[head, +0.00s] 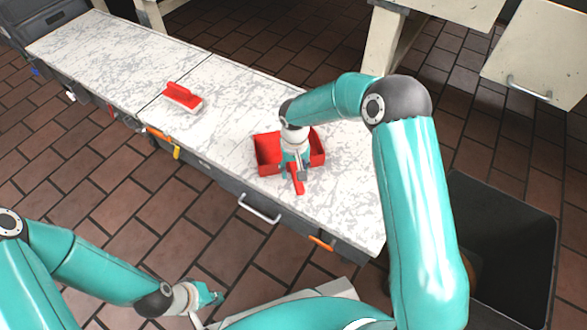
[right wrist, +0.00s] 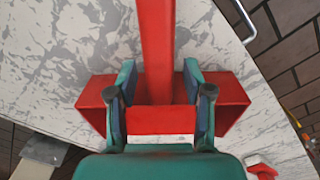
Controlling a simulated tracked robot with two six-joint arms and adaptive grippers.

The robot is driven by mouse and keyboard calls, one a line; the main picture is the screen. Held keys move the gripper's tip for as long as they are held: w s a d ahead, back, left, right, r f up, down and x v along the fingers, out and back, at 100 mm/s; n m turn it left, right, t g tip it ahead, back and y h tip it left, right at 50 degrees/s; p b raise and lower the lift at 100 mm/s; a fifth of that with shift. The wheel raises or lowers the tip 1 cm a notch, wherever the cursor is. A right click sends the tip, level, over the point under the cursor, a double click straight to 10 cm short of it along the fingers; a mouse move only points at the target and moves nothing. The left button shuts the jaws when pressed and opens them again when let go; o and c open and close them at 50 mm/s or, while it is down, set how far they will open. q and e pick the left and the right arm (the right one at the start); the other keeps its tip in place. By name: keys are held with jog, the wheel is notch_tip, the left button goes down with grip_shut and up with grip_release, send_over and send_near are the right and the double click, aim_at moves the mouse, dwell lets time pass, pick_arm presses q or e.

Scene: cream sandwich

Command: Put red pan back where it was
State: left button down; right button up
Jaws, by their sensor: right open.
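The red pan (head: 267,153) lies on the marble-patterned counter (head: 225,125), near its front edge. Its handle (head: 297,181) points toward the front edge. My right gripper (head: 297,174) is down over the pan where the handle meets the body, and my wrist hides part of the pan. In the right wrist view the pan (right wrist: 232,100) shows with its handle (right wrist: 157,45) between the two spread fingers of my right gripper (right wrist: 158,80), with gaps at the sides. My left gripper (head: 208,296) is low at the front, away from the counter; its jaw state is unclear.
A red brush with pale bristles (head: 182,97) lies on the counter to the left of the pan. Drawer handles (head: 259,209) stick out from the counter's front. A dark bin (head: 500,215) stands on the tiled floor at right. The counter's far left part is clear.

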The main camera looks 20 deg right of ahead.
jog(key=shift+r, duration=0.1)
notch_tip(320, 180, up, 12)
jog(key=p, duration=0.4)
dwell(0.5)
